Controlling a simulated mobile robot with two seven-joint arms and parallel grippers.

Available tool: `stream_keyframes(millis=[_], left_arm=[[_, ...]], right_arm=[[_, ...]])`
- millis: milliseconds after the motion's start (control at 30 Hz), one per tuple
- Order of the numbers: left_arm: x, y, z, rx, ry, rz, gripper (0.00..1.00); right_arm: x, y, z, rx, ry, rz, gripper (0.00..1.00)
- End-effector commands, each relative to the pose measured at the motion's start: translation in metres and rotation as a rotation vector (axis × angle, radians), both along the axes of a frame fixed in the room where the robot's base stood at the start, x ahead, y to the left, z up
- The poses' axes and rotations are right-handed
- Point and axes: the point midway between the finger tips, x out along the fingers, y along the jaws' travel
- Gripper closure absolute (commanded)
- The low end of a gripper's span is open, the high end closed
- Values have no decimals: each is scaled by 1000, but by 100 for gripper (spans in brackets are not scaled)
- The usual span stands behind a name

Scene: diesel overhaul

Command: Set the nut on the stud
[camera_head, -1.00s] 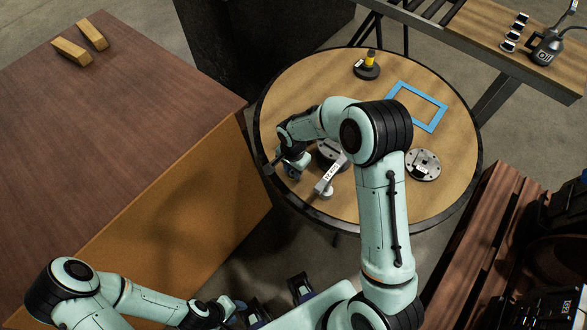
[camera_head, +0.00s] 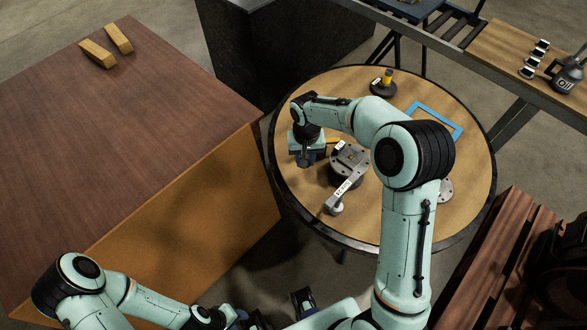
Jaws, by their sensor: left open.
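On the round table, a grey flanged unit (camera_head: 350,162) has a labelled grey bar (camera_head: 346,190) reaching toward the front and a small silver round piece (camera_head: 336,209) at its end. I cannot tell the nut or the stud apart at this size. My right gripper (camera_head: 305,160) points down over the table's left part, just left of the flanged unit; its fingertips are dark and small, and whether it holds anything is unclear. My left gripper (camera_head: 278,309) is open at the bottom edge, away from the table, partly cut off by the frame.
A brown cabinet (camera_head: 130,140) with two wooden blocks (camera_head: 108,46) stands left.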

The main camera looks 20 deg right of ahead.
Motion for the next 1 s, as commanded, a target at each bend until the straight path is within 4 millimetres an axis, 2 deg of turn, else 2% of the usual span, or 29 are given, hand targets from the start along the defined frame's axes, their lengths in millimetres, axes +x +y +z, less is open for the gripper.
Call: stream_keyframes(millis=[33,300,400,500,600,733,1000], left_arm=[[1,0,2,0,-1,0,57],[5,0,10,0,-6,0,57],[6,0,12,0,-7,0,57],[7,0,13,0,-8,0,57],[6,0,13,0,-7,0,57],[4,0,8,0,-4,0,57],[-7,0,-16,0,8,1,57]], right_arm=[[-1,-15,11,-2,-5,-71,100],[-19,-93,65,-1,-7,-531,100],[-28,-114,82,1,-9,-674,100],[-35,-127,92,5,-8,-765,100],[-38,-133,96,6,-8,-811,100],[-40,-135,91,5,-6,-823,100],[-40,-134,61,5,-4,-820,100]])
